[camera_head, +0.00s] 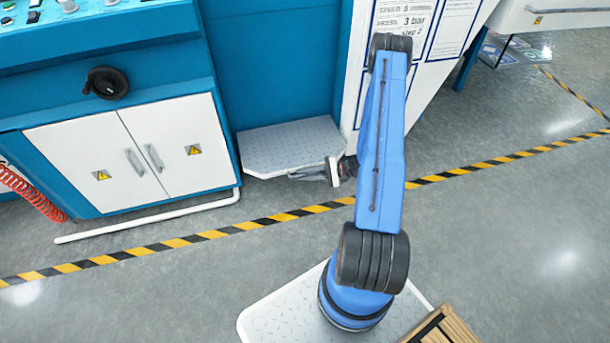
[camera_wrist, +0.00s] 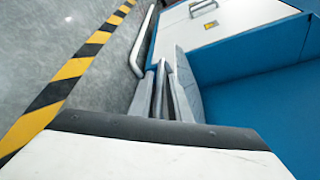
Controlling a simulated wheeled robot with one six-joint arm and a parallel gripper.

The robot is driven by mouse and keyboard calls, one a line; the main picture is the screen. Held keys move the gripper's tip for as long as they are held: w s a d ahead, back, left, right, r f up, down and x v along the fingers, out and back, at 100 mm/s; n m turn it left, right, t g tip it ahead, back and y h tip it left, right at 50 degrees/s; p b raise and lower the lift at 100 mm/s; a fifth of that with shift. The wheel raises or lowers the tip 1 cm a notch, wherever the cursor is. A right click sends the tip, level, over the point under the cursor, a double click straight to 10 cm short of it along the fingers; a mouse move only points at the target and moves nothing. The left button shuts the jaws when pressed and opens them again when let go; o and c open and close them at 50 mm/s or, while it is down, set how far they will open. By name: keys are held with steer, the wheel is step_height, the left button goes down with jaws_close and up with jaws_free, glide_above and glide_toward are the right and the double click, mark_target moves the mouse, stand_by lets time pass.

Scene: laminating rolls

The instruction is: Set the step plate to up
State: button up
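The step plate (camera_head: 285,143) is a light grey, diamond-patterned plate with a pale front lip. It lies roughly flat, low in front of the blue machine panel. My gripper (camera_head: 292,175) is at the plate's front right edge, its fingers pointing left along the lip. In the wrist view my gripper's grey fingers (camera_wrist: 162,92) are close together, with a strip of the plate (camera_wrist: 189,82) right beside them. I cannot tell whether the lip is between the fingers or whether they touch it.
A white double-door cabinet (camera_head: 82,165) stands left of the plate, with a white pipe (camera_head: 150,220) along the floor before it. A white sign panel (camera_head: 420,50) stands to the right. Yellow-black tape (camera_head: 235,229) crosses the open grey floor. A wooden crate (camera_head: 447,329) is at the bottom.

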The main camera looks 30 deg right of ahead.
jaws_close()
steer(key=shift+r, duration=0.85)
steer(key=w+d+r+m+g, duration=0.1)
steer(key=w+r, duration=0.2)
steer(key=r, duration=0.5)
steer(key=w+d+r+m, duration=0.1)
steer(key=w+r, duration=0.3)
steer(key=r, duration=0.4)
steer(key=w+d+r+m+g, duration=0.1)
steer(key=w+r+m, duration=0.1)
steer(key=r, duration=0.7)
steer(key=shift+w+g, duration=0.3)
steer(key=shift+w, duration=0.55)
steer(key=shift+d, duration=0.1)
